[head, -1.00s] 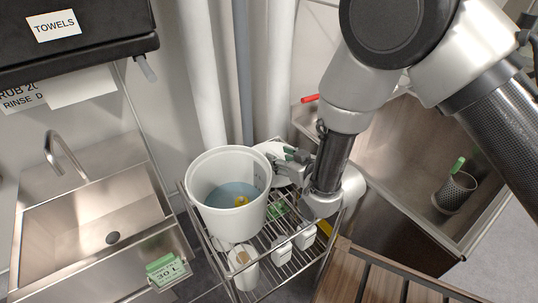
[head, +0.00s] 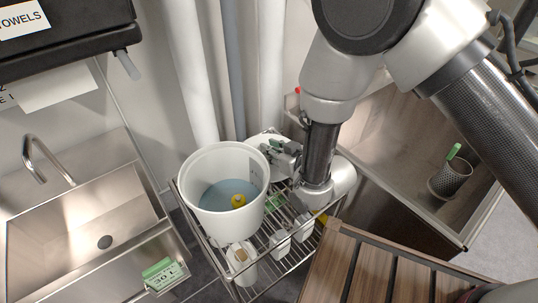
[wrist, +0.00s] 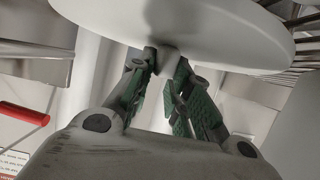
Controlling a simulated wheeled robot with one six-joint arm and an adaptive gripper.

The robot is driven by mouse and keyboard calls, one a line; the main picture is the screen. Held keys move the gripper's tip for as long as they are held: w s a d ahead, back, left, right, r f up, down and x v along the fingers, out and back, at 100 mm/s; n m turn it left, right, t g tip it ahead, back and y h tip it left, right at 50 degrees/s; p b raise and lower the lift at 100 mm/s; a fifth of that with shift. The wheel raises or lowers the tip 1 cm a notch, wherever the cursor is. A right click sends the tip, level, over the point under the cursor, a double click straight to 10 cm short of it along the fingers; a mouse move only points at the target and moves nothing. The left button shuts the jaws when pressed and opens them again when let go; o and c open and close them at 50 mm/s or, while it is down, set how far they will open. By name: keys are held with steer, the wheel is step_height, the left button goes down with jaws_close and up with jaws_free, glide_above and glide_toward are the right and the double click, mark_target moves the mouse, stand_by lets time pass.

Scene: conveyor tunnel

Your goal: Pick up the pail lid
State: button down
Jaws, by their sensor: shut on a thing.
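The white round pail lid (wrist: 200,25) fills the top of the wrist view, its knob between my fingertips. My gripper (wrist: 166,66) is shut on that knob. In the head view, part of the lid (head: 262,139) shows behind the pail's right rim, and my gripper (head: 275,152) covers much of it. The white pail (head: 225,222) stands upright and open on the wire rack, with blue liquid and a yellow duck-like thing inside. I cannot tell whether the lid touches the rack.
The wire rack (head: 262,290) also holds white bottles (head: 279,243) below. A steel sink (head: 80,225) is at left and white pipes (head: 193,75) stand behind. A slatted wooden bench (head: 372,270) is at front right.

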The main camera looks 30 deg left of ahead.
step_height(320, 180, up, 10)
steer(key=c, duration=1.9)
jaws_free()
jaws_close()
